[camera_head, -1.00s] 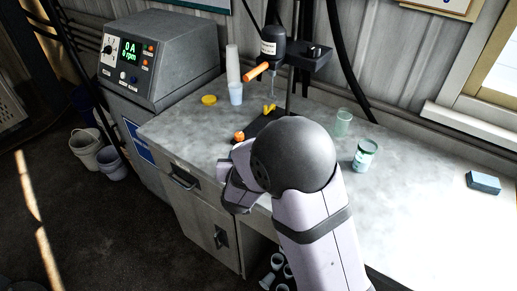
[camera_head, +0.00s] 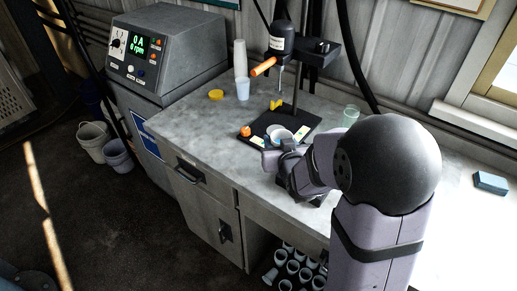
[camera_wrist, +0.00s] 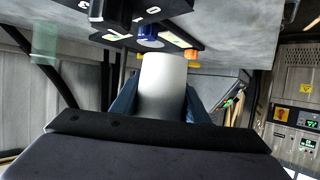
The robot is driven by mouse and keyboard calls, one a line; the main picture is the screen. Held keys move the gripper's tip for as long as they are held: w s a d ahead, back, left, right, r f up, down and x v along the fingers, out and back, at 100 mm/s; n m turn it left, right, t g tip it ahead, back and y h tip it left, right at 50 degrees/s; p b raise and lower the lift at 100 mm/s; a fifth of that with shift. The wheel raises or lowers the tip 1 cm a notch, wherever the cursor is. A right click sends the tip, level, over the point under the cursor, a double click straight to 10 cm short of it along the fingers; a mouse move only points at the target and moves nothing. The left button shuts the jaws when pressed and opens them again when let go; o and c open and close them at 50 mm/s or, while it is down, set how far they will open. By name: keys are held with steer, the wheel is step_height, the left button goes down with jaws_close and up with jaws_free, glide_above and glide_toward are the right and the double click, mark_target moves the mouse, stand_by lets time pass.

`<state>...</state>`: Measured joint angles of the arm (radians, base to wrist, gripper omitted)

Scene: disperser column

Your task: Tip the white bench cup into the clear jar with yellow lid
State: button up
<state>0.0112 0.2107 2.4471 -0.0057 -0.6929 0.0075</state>
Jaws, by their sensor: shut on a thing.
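My gripper (camera_head: 283,150) is shut on the white bench cup (camera_wrist: 163,88), which sits between its blue fingers in the wrist view. In the head view the cup (camera_head: 283,134) is over or beside the front of the dark stand base; I cannot tell its contents. A yellow lid (camera_head: 216,95) lies on the bench at the left. A clear greenish vessel without a visible lid (camera_head: 350,114) stands right of the stand, partly behind my arm. It also seems to show in the wrist view (camera_wrist: 45,40). I cannot tell whether it is the jar.
The disperser (camera_head: 281,40) hangs on its stand, with an orange handle (camera_head: 263,66). A stack of white cups (camera_head: 240,58) and a pale blue cup (camera_head: 243,90) stand at the back left. An orange object (camera_head: 245,131) is near the base. The front left bench is clear.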

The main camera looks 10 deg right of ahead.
steer(key=shift+m, duration=0.4)
steer(key=w+d+b, duration=0.1)
steer(key=w, duration=0.1)
steer(key=w+d+b, duration=0.1)
steer(key=w, duration=0.2)
steer(key=w+d+f, duration=0.1)
steer(key=w, duration=0.1)
steer(key=shift+w+b, duration=0.15)
steer(key=shift+b, duration=0.25)
steer(key=shift+m+h, duration=0.5)
steer(key=shift+h, duration=0.1)
steer(key=w+d+b, duration=0.1)
steer(key=w+d, duration=0.1)
steer(key=w, duration=0.1)
steer(key=w+d+b, duration=0.2)
steer(key=w+d, duration=0.1)
steer(key=w+d+m+h+b, duration=0.1)
steer(key=w+d+m+b, duration=0.1)
steer(key=d, duration=0.4)
steer(key=w+d+r+m+h+b, duration=0.1)
steer(key=w+d+h+b, duration=0.1)
steer(key=w+d, duration=0.3)
steer(key=shift+d+r+m+g+b, duration=0.35)
steer(key=shift+d+b, duration=0.5)
steer(key=shift+d, duration=0.35)
steer(key=shift+w+d+m+p, duration=0.1)
steer(key=shift+m+p, duration=0.15)
steer(key=shift+p, duration=1.1)
